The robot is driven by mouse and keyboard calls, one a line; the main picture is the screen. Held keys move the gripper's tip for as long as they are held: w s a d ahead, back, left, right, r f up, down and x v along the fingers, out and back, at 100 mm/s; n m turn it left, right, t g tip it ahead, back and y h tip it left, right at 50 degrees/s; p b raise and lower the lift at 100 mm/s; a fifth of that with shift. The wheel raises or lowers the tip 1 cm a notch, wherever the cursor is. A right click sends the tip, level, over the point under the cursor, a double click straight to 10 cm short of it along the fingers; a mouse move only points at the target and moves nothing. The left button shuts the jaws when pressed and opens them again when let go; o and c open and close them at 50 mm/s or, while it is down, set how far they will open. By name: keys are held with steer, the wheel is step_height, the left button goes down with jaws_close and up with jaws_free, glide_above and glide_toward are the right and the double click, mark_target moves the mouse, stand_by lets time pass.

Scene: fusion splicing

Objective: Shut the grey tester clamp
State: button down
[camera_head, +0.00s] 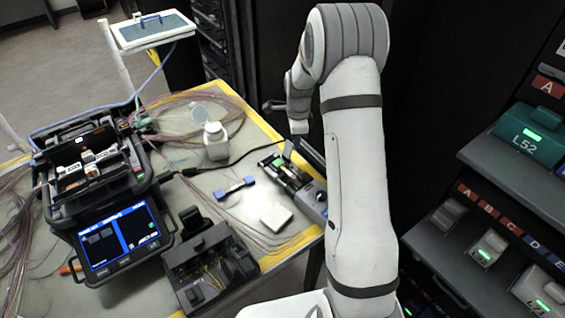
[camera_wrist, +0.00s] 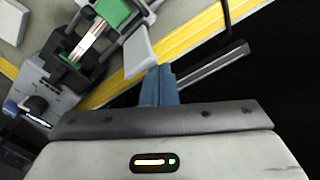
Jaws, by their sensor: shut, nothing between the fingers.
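The tester (camera_head: 292,180) is a long grey and black device with green parts near the right edge of the table. In the wrist view the tester (camera_wrist: 35,92) shows at the upper left, with a bright fibre strip between green blocks. A light grey flat arm (camera_wrist: 140,52), which looks like the tester clamp, sticks out from its side and appears raised. My gripper (camera_wrist: 159,72) is shut and empty, its blue-grey fingertips just beside the end of that arm. I cannot tell whether they touch. In the head view my arm hides part of this area.
A fusion splicer (camera_head: 118,238) with a lit screen stands at the left. A black open device (camera_head: 208,268), a white box (camera_head: 276,217), a blue-ended piece (camera_head: 235,188) and a bottle (camera_head: 215,140) are on the table. A labelled rack (camera_head: 510,170) stands at the right.

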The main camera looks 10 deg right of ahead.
mark_target(288, 147)
steer(key=shift+f, duration=0.15)
steer(key=shift+s+a, duration=0.4)
steer(key=shift+a, duration=0.2)
steer(key=shift+s+a, duration=0.35)
steer(key=shift+a, duration=0.25)
steer(key=shift+a+f, duration=0.1)
steer(key=shift+a, duration=0.25)
steer(key=shift+s+a+b, duration=0.4)
steer(key=shift+s+a, duration=0.1)
steer(key=shift+a, duration=0.3)
steer(key=shift+w+d+r+p, duration=0.1)
steer(key=shift+d+r+p, duration=0.1)
steer(key=shift+r+p, duration=0.8)
steer(key=shift+w+d+r+p, duration=0.15)
steer(key=shift+r+p, duration=0.3)
steer(key=shift+r, duration=1)
steer(key=shift+w+d+r+p, duration=0.1)
steer(key=shift+d+r+p, duration=0.1)
steer(key=shift+r+p, duration=0.8)
steer(key=shift+s+r, duration=0.1)
steer(key=shift+r, duration=0.15)
